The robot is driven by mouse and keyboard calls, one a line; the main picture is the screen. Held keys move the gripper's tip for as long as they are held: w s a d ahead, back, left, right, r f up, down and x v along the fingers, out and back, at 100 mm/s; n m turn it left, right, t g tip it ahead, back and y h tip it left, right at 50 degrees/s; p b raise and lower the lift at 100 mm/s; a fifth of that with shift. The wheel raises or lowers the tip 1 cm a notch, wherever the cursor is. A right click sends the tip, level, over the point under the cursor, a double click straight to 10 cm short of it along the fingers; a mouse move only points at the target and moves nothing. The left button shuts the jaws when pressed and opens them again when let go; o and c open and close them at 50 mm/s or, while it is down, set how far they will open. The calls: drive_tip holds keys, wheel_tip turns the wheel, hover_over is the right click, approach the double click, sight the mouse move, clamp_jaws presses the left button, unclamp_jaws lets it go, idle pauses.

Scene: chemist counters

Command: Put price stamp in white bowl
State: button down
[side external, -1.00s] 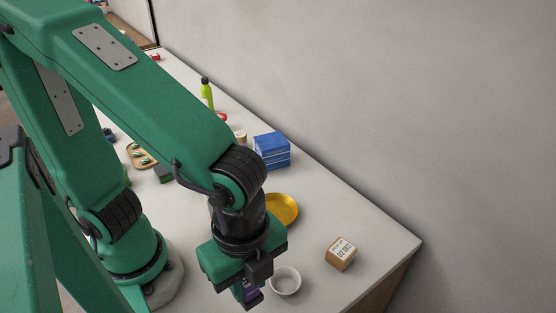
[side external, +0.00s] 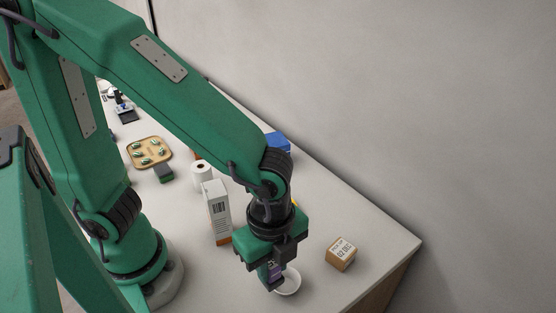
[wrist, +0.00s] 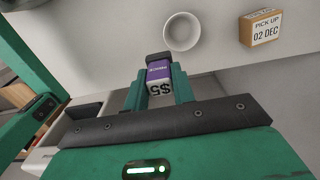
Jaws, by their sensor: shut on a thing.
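The price stamp (wrist: 158,72) is a small block with a purple side, a white face reading "$5" and a dark end. My gripper (wrist: 158,92) is shut on it in the wrist view. In the side view my gripper (side external: 268,268) points down with the stamp (side external: 275,276) between its fingers, partly hidden by them. The white bowl (side external: 292,285) is small and round, and the stamp overlaps its left part in that view. In the wrist view the empty bowl (wrist: 182,32) lies just beyond the stamp, apart from it in the picture.
A cardboard "PICK UP 02 DEC" box (side external: 341,254) stands right of the bowl near the counter edge. A tall white box (side external: 217,210) stands left of my gripper, with a white roll (side external: 201,175) and a tray (side external: 150,153) behind. A blue box (side external: 280,145) is partly hidden by my arm.

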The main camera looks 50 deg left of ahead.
drive_tip(key=w+f, duration=0.1)
drive_tip(key=w+a, duration=0.1)
drive_tip(key=w, duration=0.1)
drive_tip(key=w+f, duration=0.1)
drive_tip(key=shift+w+a+f, duration=0.2)
drive_tip(key=shift+a+f, duration=0.1)
drive_tip(key=shift+f, duration=0.05)
drive_tip(key=shift+f, duration=0.1)
drive_tip(key=shift+f, duration=1.9)
drive_tip(key=shift+f, duration=0.5)
drive_tip(key=c, duration=1.2)
unclamp_jaws()
drive_tip(key=shift+o, duration=0.2)
